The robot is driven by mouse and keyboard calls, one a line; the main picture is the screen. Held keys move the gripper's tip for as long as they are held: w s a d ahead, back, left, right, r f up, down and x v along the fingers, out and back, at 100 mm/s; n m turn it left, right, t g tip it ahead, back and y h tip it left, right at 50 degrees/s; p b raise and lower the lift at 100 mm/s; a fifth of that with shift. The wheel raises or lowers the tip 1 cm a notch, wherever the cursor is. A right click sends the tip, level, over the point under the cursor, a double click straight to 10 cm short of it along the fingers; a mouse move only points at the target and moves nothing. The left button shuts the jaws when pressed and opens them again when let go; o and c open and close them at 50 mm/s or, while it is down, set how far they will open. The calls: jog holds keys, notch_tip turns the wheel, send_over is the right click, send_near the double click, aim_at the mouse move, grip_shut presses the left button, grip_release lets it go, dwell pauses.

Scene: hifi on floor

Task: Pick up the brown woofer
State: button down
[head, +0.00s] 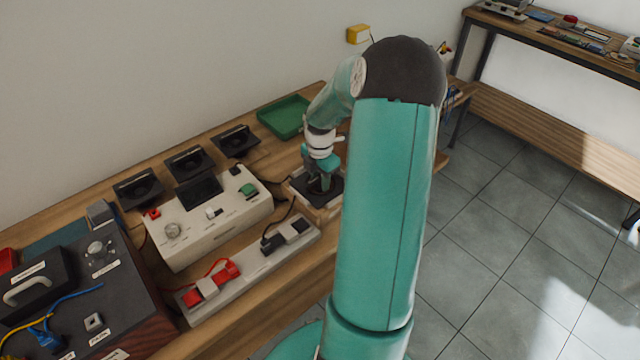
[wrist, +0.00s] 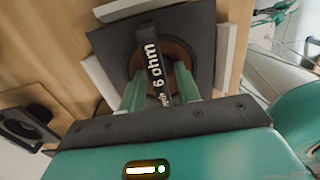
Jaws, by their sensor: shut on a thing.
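The brown woofer (wrist: 198,40) has a dark square plate, a brown round cone and a black bar across it marked "6 ohm". It lies face up between pale strips on the wooden table. In the head view the woofer (head: 332,188) shows at the table's right part, partly hidden under my gripper (head: 321,180). In the wrist view my gripper's two green fingers (wrist: 160,82) are shut on the black bar, one on each side. The lower part of the woofer is hidden by my gripper body. I cannot tell whether the plate is clear of its support.
Several black speakers (head: 188,162) stand along the wall. A white control box (head: 205,222), a power strip (head: 250,262) and a dark device (head: 90,290) lie left. A green tray (head: 284,117) is behind. Tiled floor (head: 490,235) is open at right.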

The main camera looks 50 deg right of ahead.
jog(key=shift+r, duration=0.6)
notch_tip(320, 180, up, 3)
jog(key=shift+a+f, duration=0.1)
jog(key=s+a+r, duration=0.2)
jog(key=a+r, duration=0.2)
jog(key=a, duration=0.2)
jog(key=s+a+r, duration=0.3)
jog(key=a+r, duration=0.2)
jog(key=a, duration=0.1)
jog(key=shift+s+a+r, duration=0.2)
jog(key=shift+s+a, duration=0.1)
jog(key=shift+s, duration=0.05)
jog(key=shift+f, duration=0.1)
